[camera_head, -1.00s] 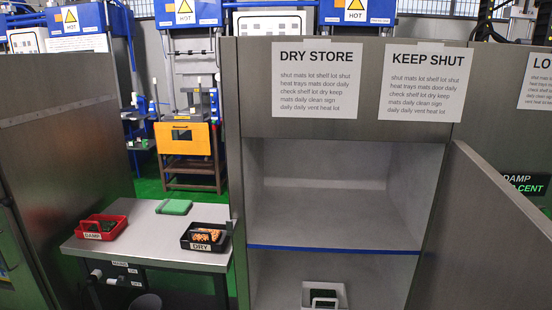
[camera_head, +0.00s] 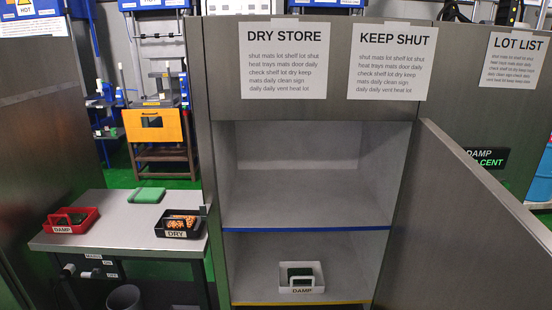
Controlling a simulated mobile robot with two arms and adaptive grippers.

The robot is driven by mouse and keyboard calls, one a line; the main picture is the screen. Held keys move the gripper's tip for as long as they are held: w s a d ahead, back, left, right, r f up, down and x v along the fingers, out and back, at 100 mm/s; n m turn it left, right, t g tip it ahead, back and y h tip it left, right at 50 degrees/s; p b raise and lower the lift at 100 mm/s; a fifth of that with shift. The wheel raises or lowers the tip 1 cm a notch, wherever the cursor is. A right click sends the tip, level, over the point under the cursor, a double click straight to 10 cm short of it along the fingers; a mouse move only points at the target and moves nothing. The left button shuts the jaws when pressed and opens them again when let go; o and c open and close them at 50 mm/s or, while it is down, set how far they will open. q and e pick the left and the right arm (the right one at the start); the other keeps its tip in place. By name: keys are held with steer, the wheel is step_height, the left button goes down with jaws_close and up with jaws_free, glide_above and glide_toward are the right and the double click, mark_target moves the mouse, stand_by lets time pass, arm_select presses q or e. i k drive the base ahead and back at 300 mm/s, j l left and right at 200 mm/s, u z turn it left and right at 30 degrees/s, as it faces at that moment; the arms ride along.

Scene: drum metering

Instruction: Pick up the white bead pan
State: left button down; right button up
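A white pan (camera_head: 301,278) with a raised handle stands on the lower shelf of the open dry store cabinet. Its front label reads DAMP, and dark contents show inside it. Neither of my grippers is in the head view.
The cabinet door (camera_head: 485,215) stands open on the right. The upper shelf (camera_head: 305,206) is empty. On the left, a table (camera_head: 120,222) holds a red DAMP tray (camera_head: 71,221), a black DRY tray (camera_head: 180,225) and a green block (camera_head: 147,195). A grey bin (camera_head: 124,298) sits below.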

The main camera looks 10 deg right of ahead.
mark_target(295, 278)
steer(key=l+z, duration=0.2)
steer(key=l, duration=1.4)
steer(key=k+j, duration=0.15)
steer(key=j, duration=0.2)
steer(key=k+j, duration=0.1)
steer(key=j, duration=0.25)
steer(key=k+j, duration=0.15)
steer(key=j, duration=0.2)
